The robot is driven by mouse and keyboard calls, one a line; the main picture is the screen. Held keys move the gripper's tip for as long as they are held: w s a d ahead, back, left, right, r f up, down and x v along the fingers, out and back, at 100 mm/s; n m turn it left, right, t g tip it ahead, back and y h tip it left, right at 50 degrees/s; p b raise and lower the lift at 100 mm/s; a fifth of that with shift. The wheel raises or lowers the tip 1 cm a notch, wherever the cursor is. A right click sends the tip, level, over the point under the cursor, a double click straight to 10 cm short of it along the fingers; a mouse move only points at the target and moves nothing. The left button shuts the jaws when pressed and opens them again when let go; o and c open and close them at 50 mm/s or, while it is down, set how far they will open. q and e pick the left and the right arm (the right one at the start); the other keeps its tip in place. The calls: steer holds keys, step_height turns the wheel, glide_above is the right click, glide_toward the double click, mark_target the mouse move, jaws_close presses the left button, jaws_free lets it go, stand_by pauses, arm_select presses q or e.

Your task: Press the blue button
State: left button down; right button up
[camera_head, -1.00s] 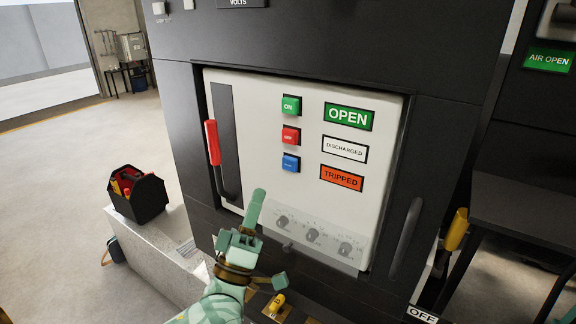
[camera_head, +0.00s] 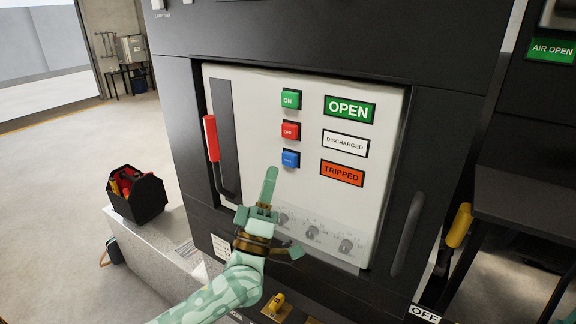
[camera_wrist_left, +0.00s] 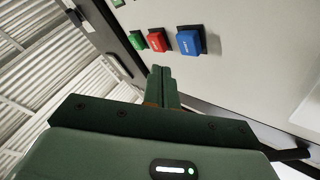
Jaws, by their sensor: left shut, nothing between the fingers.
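The blue button (camera_head: 290,159) is the lowest of three square buttons on the white breaker panel (camera_head: 240,120). It also shows in the left wrist view (camera_wrist_left: 189,42), ahead and a little right of the fingertips. My left gripper (camera_head: 271,172) is shut and empty, its fingers pointing up just below and left of the blue button in the head view. In the left wrist view the shut fingers (camera_wrist_left: 162,72) appear apart from the button. My right gripper cannot be made out.
Above the blue button are the red button (camera_head: 290,130) and the green button (camera_head: 290,99). A red-handled lever (camera_head: 211,138) is at the panel's left. Three knobs (camera_head: 312,232) sit low on it. A toolbox (camera_head: 137,195) stands at left.

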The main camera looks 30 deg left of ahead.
mark_target(287, 155)
arm_select(q)
steer(key=shift+w+d, duration=0.15)
steer(key=shift+w, duration=1.25)
stand_by(1.0)
steer(key=shift+w, duration=0.4)
steer(key=shift+w, duration=0.45)
stand_by(0.7)
steer(key=shift+s+r, duration=0.1)
steer(key=shift+s, duration=0.8)
steer(key=shift+p, duration=0.3)
